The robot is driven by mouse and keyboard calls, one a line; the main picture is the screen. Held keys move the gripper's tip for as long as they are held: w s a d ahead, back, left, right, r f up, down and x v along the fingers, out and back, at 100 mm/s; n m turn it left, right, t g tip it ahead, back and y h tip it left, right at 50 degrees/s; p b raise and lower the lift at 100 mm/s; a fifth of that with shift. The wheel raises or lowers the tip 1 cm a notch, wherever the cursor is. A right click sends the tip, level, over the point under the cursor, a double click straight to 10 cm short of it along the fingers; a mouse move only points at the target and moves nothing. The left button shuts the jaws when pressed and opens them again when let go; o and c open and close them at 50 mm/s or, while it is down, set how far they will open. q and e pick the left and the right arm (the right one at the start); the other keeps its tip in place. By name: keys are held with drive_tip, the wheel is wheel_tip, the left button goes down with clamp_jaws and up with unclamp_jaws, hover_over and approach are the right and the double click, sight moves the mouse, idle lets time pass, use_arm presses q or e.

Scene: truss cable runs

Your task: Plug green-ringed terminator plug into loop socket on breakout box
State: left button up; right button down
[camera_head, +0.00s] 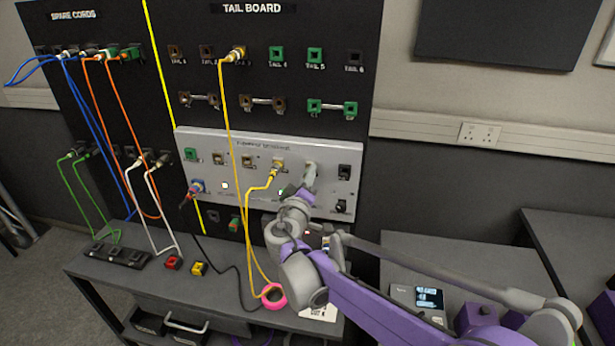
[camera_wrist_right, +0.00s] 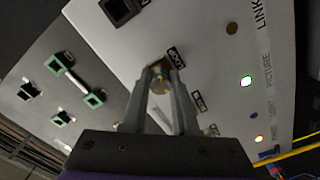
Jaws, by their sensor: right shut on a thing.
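The breakout box (camera_head: 222,146) is the pale grey panel below the tail board; its face also fills much of the right wrist view (camera_wrist_right: 215,50). My right gripper (camera_head: 309,176) is at the right part of this face, its fingers pointing into it. In the right wrist view the fingers (camera_wrist_right: 160,78) are shut on the terminator plug (camera_wrist_right: 161,83), a small brass and greenish piece between the tips. The plug's front is against or very near the panel beside a small dark label. The loop socket is hidden behind plug and fingertips; how deep the plug sits cannot be told. My left gripper is not in view.
A yellow cord (camera_head: 224,110) hangs from the tail board, and another is plugged into the box just left of my gripper (camera_head: 272,180). Dark sockets (camera_head: 344,172) lie close on the right. A bench (camera_head: 205,290) below holds a pink ring (camera_head: 274,296) and small blocks.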

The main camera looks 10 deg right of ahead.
drive_tip(key=shift+w+r+m, duration=0.15)
drive_tip(key=shift+r+m, duration=0.05)
drive_tip(key=shift+m, duration=0.4)
drive_tip(key=shift+d, duration=0.1)
drive_tip(key=m, duration=0.2)
drive_tip(key=shift+w+m, duration=0.1)
drive_tip(key=shift+m, duration=0.3)
drive_tip(key=c, duration=0.6)
unclamp_jaws()
drive_tip(key=shift+d+f, duration=0.1)
drive_tip(key=shift+w+f, duration=0.1)
drive_tip(key=shift+s, duration=0.2)
